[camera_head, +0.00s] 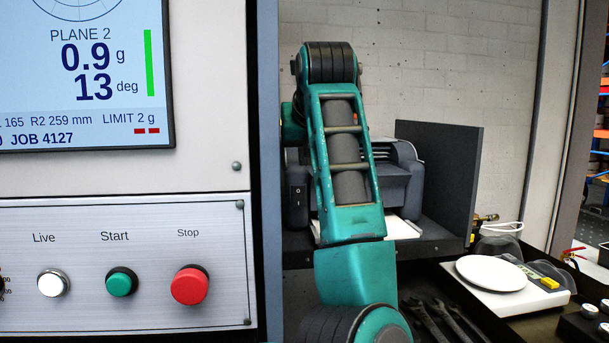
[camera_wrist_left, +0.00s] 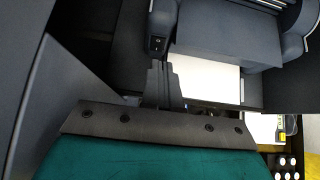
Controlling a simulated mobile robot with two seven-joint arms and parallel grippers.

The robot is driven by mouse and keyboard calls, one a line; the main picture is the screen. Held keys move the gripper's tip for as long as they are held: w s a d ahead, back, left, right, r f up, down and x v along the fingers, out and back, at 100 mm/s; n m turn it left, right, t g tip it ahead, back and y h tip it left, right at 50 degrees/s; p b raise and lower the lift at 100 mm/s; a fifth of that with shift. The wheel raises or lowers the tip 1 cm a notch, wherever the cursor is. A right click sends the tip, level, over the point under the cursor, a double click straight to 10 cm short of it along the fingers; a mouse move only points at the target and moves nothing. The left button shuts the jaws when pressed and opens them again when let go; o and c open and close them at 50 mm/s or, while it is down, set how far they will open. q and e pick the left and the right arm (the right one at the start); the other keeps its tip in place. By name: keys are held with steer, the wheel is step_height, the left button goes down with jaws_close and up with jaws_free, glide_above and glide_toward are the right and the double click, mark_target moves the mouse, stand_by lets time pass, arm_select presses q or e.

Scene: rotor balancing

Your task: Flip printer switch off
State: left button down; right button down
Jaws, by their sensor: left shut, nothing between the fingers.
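The dark grey printer (camera_head: 405,185) stands on a shelf behind the cabinet, partly hidden by my left arm. Its switch (camera_head: 297,202) is on the dark block at the printer's left front. The switch (camera_wrist_left: 156,43) also shows in the left wrist view, with small light marks. Which way it is pressed is too small to tell. My left gripper (camera_wrist_left: 160,66) is shut and empty, its fingertips just below the switch in that view. I cannot tell whether they touch it. In the head view the arm hides the gripper. My right gripper is not in view.
White paper (camera_wrist_left: 205,75) lies in front of the printer. A grey side panel (camera_head: 450,175) stands to its right. The cabinet with the red stop button (camera_head: 189,286) fills the left. A white scale (camera_head: 510,285) and wrenches (camera_head: 440,318) lie at lower right.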

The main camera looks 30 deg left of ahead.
arm_select(q)
steer(key=shift+s+d+r, duration=0.35)
steer(key=shift+r, duration=0.3)
steer(key=shift+s+d+r, duration=0.3)
steer(key=shift+s+r, duration=0.05)
steer(key=shift+r, duration=0.25)
